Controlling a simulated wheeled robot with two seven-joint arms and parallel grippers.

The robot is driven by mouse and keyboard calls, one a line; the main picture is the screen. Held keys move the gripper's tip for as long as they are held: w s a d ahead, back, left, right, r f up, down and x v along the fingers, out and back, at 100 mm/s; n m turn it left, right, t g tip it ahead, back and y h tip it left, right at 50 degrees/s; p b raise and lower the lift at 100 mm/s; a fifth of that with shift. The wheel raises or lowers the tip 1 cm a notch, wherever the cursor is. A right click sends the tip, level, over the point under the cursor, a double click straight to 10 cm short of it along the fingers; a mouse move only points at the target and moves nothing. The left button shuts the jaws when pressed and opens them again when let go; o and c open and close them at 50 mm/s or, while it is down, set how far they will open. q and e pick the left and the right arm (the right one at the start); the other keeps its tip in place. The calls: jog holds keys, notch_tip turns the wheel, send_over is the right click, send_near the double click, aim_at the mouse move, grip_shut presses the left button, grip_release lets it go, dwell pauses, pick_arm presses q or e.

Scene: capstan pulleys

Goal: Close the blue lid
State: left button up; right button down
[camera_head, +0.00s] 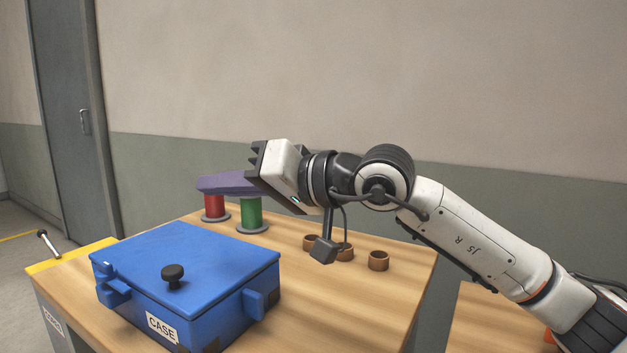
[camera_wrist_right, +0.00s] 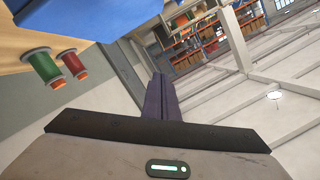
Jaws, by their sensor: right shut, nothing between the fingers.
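The blue lid (camera_head: 185,258) lies flat on top of the blue case (camera_head: 215,325), with no gap that I can see. A black knob (camera_head: 173,275) stands on the lid. The case has a white CASE label on its front. My right gripper (camera_head: 202,186) is behind and above the case, its purple fingers shut together and pointing left, apart from the lid. In the right wrist view the shut fingers (camera_wrist_right: 160,98) hold nothing, and part of a blue surface (camera_wrist_right: 75,18) shows at the upper left. My left gripper is not in view.
A red spool (camera_head: 214,207) and a green spool (camera_head: 251,214) stand behind the case, in the picture just below my right fingers. Several small brown cups (camera_head: 378,261) stand to the right.

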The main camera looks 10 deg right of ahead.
aim_at(188, 296)
jog(key=s+a+f+n+b, duration=0.1)
jog(key=f+b, duration=0.1)
jog(key=b, duration=0.1)
jog(key=s+a+f+n+b, duration=0.2)
jog(key=f+b, duration=0.1)
jog(key=s+a+f+n+h+b, duration=0.1)
jog(key=f+n+b, duration=0.1)
jog(key=b, duration=0.1)
jog(key=shift+s+a+f+t, duration=0.15)
jog(key=shift+s+f+t, duration=0.1)
jog(key=shift+t, duration=0.15)
jog(key=shift+s+a+f+n+h+b, duration=0.15)
jog(key=shift+f+n+b, duration=0.1)
jog(key=shift+f+b, duration=0.25)
jog(key=shift+s+a+f+n+h+b, duration=0.15)
jog(key=shift+f+n+b, duration=0.15)
jog(key=shift+b, duration=0.3)
jog(key=shift+f, duration=0.2)
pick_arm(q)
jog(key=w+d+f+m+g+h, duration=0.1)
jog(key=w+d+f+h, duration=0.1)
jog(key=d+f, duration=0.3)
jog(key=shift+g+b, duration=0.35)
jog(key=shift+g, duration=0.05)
pick_arm(e)
jog(key=shift+s+a+f+n, duration=0.1)
jog(key=shift+f+n, duration=0.1)
jog(key=shift+n, duration=0.05)
